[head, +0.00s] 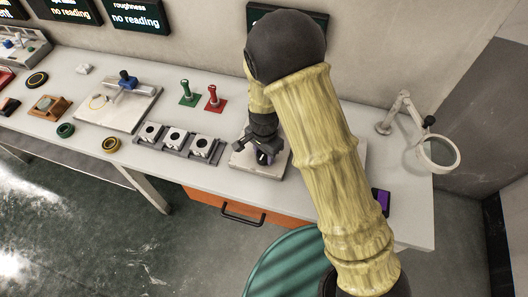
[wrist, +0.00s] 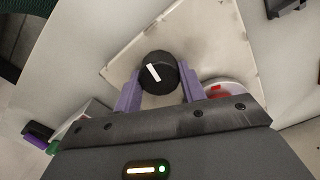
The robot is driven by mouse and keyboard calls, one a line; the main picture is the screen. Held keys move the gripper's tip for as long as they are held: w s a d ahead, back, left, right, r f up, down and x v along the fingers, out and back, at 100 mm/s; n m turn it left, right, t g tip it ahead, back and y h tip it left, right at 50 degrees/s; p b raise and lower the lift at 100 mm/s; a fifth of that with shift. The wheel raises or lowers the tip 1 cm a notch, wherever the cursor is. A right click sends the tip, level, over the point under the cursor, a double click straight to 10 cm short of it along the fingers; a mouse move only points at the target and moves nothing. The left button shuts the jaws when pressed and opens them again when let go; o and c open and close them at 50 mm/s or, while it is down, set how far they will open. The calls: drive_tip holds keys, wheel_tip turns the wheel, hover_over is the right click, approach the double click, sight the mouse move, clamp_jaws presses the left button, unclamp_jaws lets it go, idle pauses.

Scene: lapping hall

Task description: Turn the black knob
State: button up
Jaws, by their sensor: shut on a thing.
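The black knob (wrist: 158,68) is round with a white pointer line, which slants from upper left to lower right in the wrist view. It stands on a pale square plate (wrist: 118,67), which also shows in the head view (head: 243,164). My gripper (wrist: 160,84) is shut on the knob, with one purple finger at its left and one at its right. In the head view my gripper (head: 265,155) points down over the plate, and the knob cannot be made out there.
A rack with several dark-holed blocks (head: 175,141) stands left of the plate. Green (head: 188,94) and red (head: 213,98) handled stamps stand behind it. A ring magnifier (head: 438,152) is at the right end of the bench. An orange drawer (head: 250,207) is below.

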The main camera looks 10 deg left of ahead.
sight(264, 154)
drive_tip(key=o, duration=1)
drive_tip(key=shift+a, duration=0.1)
drive_tip(key=shift+c, duration=0.2)
drive_tip(key=shift+r, duration=0.1)
wheel_tip(264, 154, up, 17)
drive_tip(key=shift+r, duration=0.15)
drive_tip(key=s+d+r+n+t, duration=0.1)
drive_tip(key=s+d+n, duration=0.2)
drive_tip(key=d, duration=1)
drive_tip(key=s+d+r+n+t+p, duration=0.1)
drive_tip(key=s+d+n, duration=0.2)
drive_tip(key=d, duration=0.9)
drive_tip(key=shift+s+d+t, duration=0.3)
drive_tip(key=shift+s+d, duration=0.05)
drive_tip(key=shift+s, duration=0.2)
